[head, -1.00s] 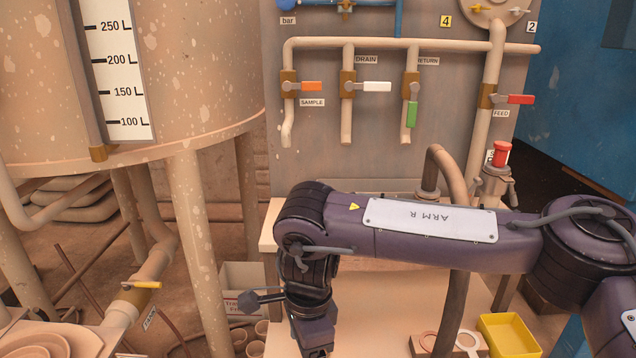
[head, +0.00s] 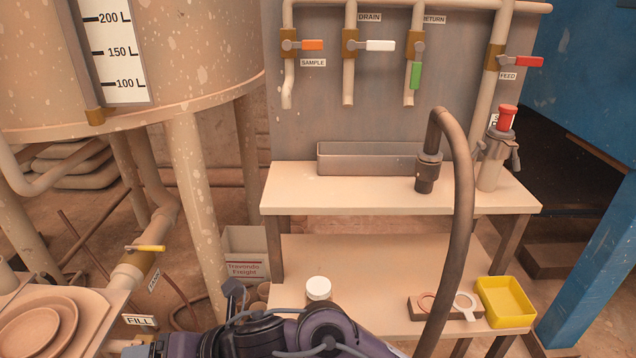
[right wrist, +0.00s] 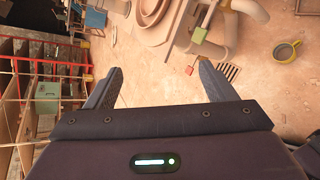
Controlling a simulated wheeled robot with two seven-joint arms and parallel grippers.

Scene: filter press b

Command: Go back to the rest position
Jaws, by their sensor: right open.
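My right arm (head: 290,335) lies folded low across the bottom edge of the head view, below the lower shelf of the bench. In the right wrist view my right gripper (right wrist: 162,68) has its two fingers wide apart, with nothing between them. It points over the floor towards some pipework, and the fingers appear clear of everything. In the head view the right fingertips cannot be made out. My left gripper is in neither view.
A two-level bench (head: 300,195) stands ahead with a metal trough (head: 366,160), a curved hose (head: 463,200) and a red-topped device (head: 498,150). A tank (head: 200,60) stands left, a valve panel (head: 330,130) behind.

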